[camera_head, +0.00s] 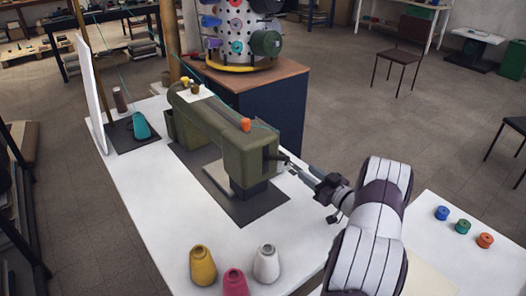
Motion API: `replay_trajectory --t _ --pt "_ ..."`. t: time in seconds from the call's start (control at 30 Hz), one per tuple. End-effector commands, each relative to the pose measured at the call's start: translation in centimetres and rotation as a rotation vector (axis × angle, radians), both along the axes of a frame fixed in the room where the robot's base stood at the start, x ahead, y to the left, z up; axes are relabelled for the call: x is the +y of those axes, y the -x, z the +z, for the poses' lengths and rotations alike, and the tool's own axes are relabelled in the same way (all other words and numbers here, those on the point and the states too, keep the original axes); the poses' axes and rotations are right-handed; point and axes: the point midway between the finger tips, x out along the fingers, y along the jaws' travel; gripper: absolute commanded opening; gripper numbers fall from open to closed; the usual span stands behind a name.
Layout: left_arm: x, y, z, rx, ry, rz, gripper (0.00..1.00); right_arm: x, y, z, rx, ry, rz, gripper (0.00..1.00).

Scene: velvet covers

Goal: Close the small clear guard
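An olive-green sewing machine (219,131) stands on a white table (143,190), with its head end toward the right. My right gripper (292,167) reaches in from the lower right, with its fingertips close beside the machine's head. The view is too small to tell whether the fingers are apart or touch anything. I cannot make out the small clear guard; it is too small or is hidden around the machine's head. My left gripper is not in view.
Yellow (203,266), pink (235,283) and white (266,264) thread cones stand at the table's front. A teal cone (141,126) stands behind the machine at left. Small blue (442,213), green (463,227) and orange (485,240) spools sit on a right-hand table.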

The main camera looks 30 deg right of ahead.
Motion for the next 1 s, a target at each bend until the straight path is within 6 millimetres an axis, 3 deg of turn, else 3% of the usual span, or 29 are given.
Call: replay_trajectory --t 0.17,0.4,0.53,0.7,0.93,0.97,1.0 --pt "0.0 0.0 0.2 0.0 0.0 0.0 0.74 0.3 -2.4 0.0 0.0 0.001 0.003 0.36" --pt "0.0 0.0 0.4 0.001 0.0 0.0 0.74 0.9 -8.6 0.0 0.0 0.001 0.003 0.36" --pt "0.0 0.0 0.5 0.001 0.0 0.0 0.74 1.1 -11.0 -0.1 0.001 0.0 0.001 0.36" --pt "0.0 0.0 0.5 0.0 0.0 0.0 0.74 1.1 -12.5 -0.1 0.002 0.0 -0.001 0.36" --pt "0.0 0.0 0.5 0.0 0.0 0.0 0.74 1.2 -12.6 -0.1 0.001 0.0 -0.001 0.36" --pt "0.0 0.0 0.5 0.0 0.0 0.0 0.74 1.2 -12.6 -0.1 0.001 0.0 -0.001 0.33" --pt "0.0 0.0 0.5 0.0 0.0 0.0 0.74 1.2 -12.6 -0.1 0.001 0.0 -0.001 0.2"
